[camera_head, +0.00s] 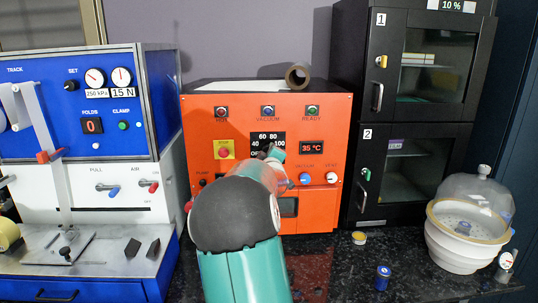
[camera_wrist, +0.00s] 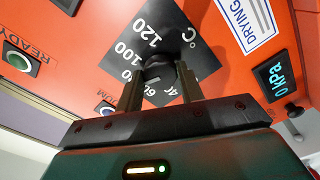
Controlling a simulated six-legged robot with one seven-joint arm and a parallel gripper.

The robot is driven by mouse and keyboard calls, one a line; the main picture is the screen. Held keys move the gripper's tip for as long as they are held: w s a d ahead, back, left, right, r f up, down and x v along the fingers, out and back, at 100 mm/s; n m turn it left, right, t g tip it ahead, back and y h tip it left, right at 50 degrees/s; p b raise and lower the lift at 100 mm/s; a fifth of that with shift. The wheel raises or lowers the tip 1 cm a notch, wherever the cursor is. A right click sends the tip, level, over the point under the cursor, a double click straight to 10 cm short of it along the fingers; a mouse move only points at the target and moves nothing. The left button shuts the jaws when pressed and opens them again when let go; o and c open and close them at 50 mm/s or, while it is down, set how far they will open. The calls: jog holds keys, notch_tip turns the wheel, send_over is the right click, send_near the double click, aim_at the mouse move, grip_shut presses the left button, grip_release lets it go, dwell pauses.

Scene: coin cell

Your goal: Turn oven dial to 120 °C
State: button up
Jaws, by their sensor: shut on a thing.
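The orange oven (camera_head: 340,112) stands at the back middle in the head view. Its black temperature scale (camera_head: 268,136) shows above my arm, with 60, 80 and 100 readable. In the wrist view the scale (camera_wrist: 148,38) appears turned, with 120, 100 and °C readable. The black oven dial (camera_wrist: 158,70) sits at the middle of this scale. My gripper (camera_wrist: 160,88) has one finger on each side of the dial and is shut on it. In the head view my arm hides most of the dial. I cannot tell clearly which number its pointer faces.
The oven's red display (camera_head: 311,148) reads 35 °C. Blue and white knobs (camera_head: 332,178) sit right of my arm. A blue machine (camera_head: 60,75) stands left, black cabinets (camera_head: 420,100) right. A glass-domed vessel (camera_head: 470,245) and small jars (camera_head: 383,277) stand on the dark counter.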

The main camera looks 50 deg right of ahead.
jog(key=m, duration=1.8)
jog(key=shift+f, duration=0.1)
jog(key=shift+m, duration=0.4)
jog(key=o, duration=1)
jog(key=shift+a, duration=0.15)
jog(key=v, duration=1.3)
jog(key=shift+s+a, duration=0.2)
jog(key=shift+s, duration=0.05)
